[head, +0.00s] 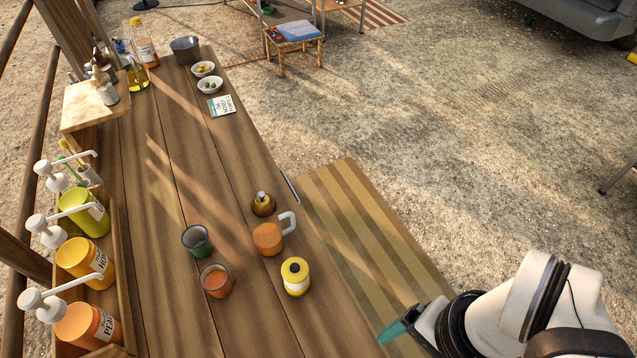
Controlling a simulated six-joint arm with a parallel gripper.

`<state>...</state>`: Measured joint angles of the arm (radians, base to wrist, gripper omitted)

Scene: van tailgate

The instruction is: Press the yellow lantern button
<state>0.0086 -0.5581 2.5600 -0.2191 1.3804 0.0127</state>
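The yellow lantern (296,285) stands upright near the front right of the wooden tailgate table (165,205). It is a small yellow cylinder with a pale band and a dark round spot on its top (295,267). My gripper (393,331) is at the lower right, apart from the lantern and to its right and nearer the front. Its teal tip points left, past the table's right edge. Only one fingertip shows clearly, so I cannot tell whether the gripper is open or shut. Nothing is seen in it.
An orange mug (267,239) with a pale handle stands just behind the lantern. A brown bottle (263,205) is farther back. An orange cup (215,281) and a green cup (197,241) stand to the left. Pump bottles (84,262) line the left edge. The table's middle is clear.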

